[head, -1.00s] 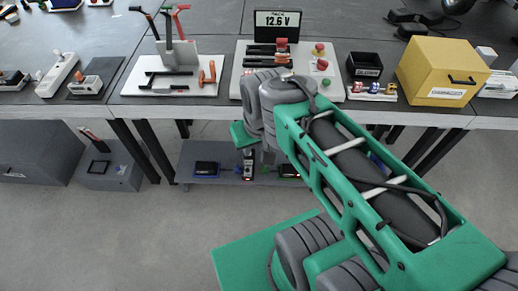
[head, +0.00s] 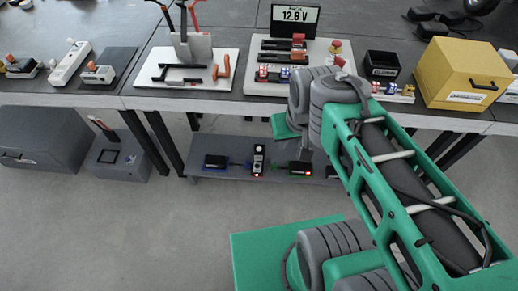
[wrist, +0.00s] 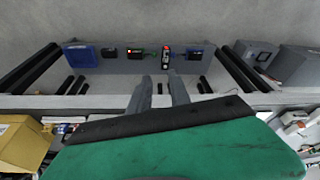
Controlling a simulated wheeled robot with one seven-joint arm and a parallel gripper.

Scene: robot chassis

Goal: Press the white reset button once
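A dark upright device (head: 258,160) with pale round marks and a red light at its foot stands on the low grey shelf (head: 225,180) under the table. It also shows in the wrist view (wrist: 166,55), beyond my fingertips. A pale spot on it may be the white button, but it is too small to tell. My gripper (wrist: 159,77) points towards the shelf, its two grey fingers apart with nothing between them. It is short of the device and not touching it. In the head view my arm hides most of the gripper.
A blue-edged box (head: 215,161) and a green-edged box (head: 300,167) flank the device. The table (head: 230,103) overhangs the shelf, with dark legs (head: 160,140) at the side. Grey cabinets (head: 40,140) stand left. The floor in front is clear.

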